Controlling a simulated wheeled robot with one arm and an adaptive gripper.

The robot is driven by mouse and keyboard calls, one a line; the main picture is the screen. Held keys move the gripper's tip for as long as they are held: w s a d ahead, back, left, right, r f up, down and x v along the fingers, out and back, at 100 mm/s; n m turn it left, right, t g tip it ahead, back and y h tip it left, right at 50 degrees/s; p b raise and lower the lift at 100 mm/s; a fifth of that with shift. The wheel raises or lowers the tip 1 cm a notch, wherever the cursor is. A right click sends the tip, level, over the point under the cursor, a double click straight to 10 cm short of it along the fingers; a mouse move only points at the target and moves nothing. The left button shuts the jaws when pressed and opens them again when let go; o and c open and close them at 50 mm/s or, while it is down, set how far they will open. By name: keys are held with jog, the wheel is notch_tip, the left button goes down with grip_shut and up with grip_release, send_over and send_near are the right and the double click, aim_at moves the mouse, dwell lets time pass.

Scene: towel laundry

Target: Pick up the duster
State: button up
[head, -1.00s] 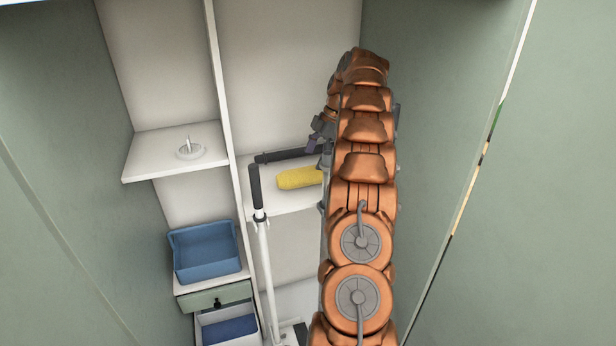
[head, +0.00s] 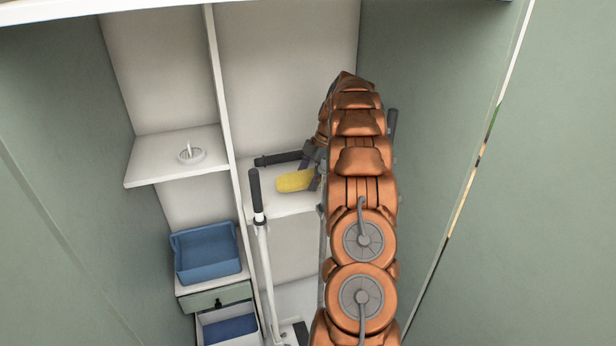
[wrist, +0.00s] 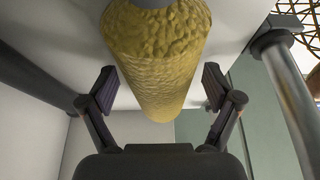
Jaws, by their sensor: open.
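The duster has a yellow, fluffy head (head: 294,181) and lies on a white shelf (head: 283,204) in the right compartment of the cupboard. Its right part is hidden behind my gripper and arm in the head view. In the wrist view the yellow duster (wrist: 157,62) runs down from the top into the space between my fingers. My gripper (wrist: 158,90) is open, with one finger on each side of the duster and a visible gap on both sides. My gripper also shows in the head view (head: 312,166), at the duster's right end.
A dark horizontal bar (head: 279,158) lies behind the duster. A white pole with a dark grip (head: 256,190) stands left of it. A blue bin (head: 207,253) and a small shelf with a white spindle (head: 191,155) are in the left compartment. The cupboard's green side wall (head: 440,150) is to my arm's right.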

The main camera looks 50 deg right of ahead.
aim_at(308, 172)
jog(key=c, duration=1.2)
jog(key=shift+c, duration=0.2)
notch_tip(308, 172, up, 7)
jog(key=b, duration=0.2)
jog(key=shift+b, duration=0.4)
jog(key=shift+r+p, duration=0.85)
jog(key=shift+r, duration=0.6)
